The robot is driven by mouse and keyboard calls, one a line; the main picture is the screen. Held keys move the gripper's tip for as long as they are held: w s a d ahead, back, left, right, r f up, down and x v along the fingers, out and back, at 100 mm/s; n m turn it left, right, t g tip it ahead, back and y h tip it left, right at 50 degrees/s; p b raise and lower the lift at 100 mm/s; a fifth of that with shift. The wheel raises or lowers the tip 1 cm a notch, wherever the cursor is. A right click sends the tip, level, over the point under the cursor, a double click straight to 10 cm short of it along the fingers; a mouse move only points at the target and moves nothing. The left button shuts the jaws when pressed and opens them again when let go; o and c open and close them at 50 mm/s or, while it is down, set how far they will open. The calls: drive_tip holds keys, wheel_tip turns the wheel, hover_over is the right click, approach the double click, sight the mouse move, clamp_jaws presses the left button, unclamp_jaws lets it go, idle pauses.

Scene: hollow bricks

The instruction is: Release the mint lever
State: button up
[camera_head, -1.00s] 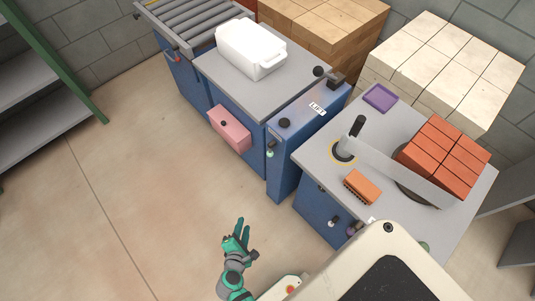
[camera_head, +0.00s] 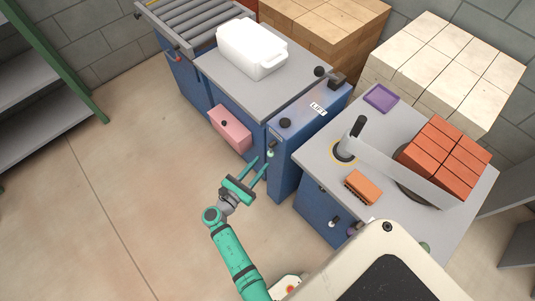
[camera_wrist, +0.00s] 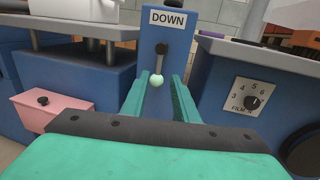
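The mint lever has a pale mint ball at the lower end of a dark stem. In the wrist view the mint lever (camera_wrist: 157,80) hangs down on the blue lift post, below a sign reading DOWN (camera_wrist: 168,18). In the head view the mint lever (camera_head: 270,153) is on the front of the lift column (camera_head: 300,135). My gripper (camera_head: 261,168) is open, with its two green fingers pointing at the lever. In the wrist view the ball shows between the fingers of my gripper (camera_wrist: 160,92). I cannot tell whether they touch it.
A pink drawer box (camera_head: 230,128) is left of the lever. A white container (camera_head: 250,48) sits on the grey table. At right, a blue bench (camera_head: 330,205) holds red bricks (camera_head: 445,158) and a brush (camera_head: 362,187). The floor at left is clear.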

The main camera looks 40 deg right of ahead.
sight(270, 152)
drive_tip(key=x, duration=0.5)
drive_tip(key=shift+w+d, duration=0.2)
drive_tip(key=shift+d, duration=0.2)
drive_tip(key=shift+w+d, duration=0.2)
drive_tip(key=shift+d, duration=0.05)
drive_tip(key=shift+c, duration=0.7)
clamp_jaws()
